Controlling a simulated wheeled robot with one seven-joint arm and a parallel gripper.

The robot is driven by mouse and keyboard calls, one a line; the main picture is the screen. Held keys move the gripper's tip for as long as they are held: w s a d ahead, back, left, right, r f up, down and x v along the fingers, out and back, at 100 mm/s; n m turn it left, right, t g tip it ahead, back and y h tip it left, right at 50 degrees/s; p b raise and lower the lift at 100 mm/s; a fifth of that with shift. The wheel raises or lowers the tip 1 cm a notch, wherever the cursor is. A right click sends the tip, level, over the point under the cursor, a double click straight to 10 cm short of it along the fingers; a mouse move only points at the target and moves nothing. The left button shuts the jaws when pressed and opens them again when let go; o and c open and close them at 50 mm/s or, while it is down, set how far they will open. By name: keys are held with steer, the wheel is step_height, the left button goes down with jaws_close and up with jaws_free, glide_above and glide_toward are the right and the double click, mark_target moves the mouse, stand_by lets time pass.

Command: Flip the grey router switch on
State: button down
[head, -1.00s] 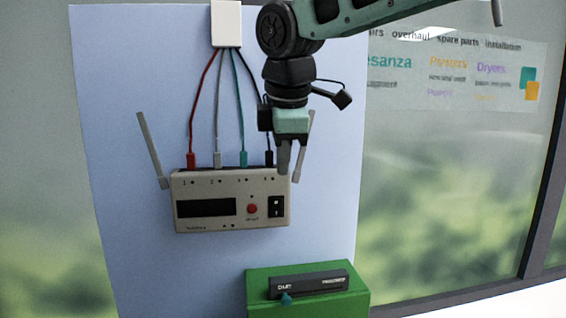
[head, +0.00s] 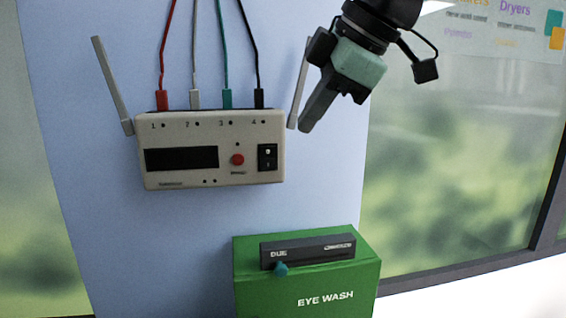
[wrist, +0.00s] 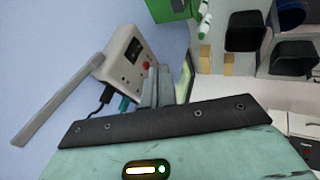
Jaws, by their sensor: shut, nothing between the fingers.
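The router is a pale grey-beige box (head: 212,183) on the wall panel, with a dark display, a red button (head: 238,160) and two antennas. Its black rocker switch (head: 267,156) sits at the right end of the face; I cannot tell which way it is tipped. My gripper (head: 306,128) is shut and empty, just right of the router near its right antenna, tilted down-left and apart from the switch. In the wrist view the router (wrist: 116,62) is beyond the fingers (wrist: 155,90), with the switch (wrist: 134,50) visible.
Red, grey, teal and black cables plug into the router's top. A green eye wash box (head: 310,285) stands below, with a dark bar (head: 307,251) on it. Glass is to the right. The wrist view shows dark bins (wrist: 245,32) on a white surface. The space before the router's face is clear.

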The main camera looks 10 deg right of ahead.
mark_target(275, 158)
steer(key=shift+f, duration=0.1)
steer(key=w+a+f+p, duration=0.1)
steer(key=w+f, duration=0.1)
steer(key=w+a+f+p, duration=0.1)
steer(key=w+f, duration=0.2)
steer(key=w+a+f+p, duration=0.1)
steer(key=w+f, duration=0.2)
steer(key=shift+w+a+f+p, duration=0.2)
steer(key=shift+a+f+p, duration=0.05)
steer(key=shift+a+p, duration=0.1)
steer(key=shift+f+b, duration=0.1)
steer(key=shift+b, duration=0.2)
steer(key=shift+w+f+t+b, duration=0.25)
steer(key=shift+f+t+b, duration=0.15)
steer(key=shift+b, duration=0.6)
steer(key=shift+r+p, duration=0.45)
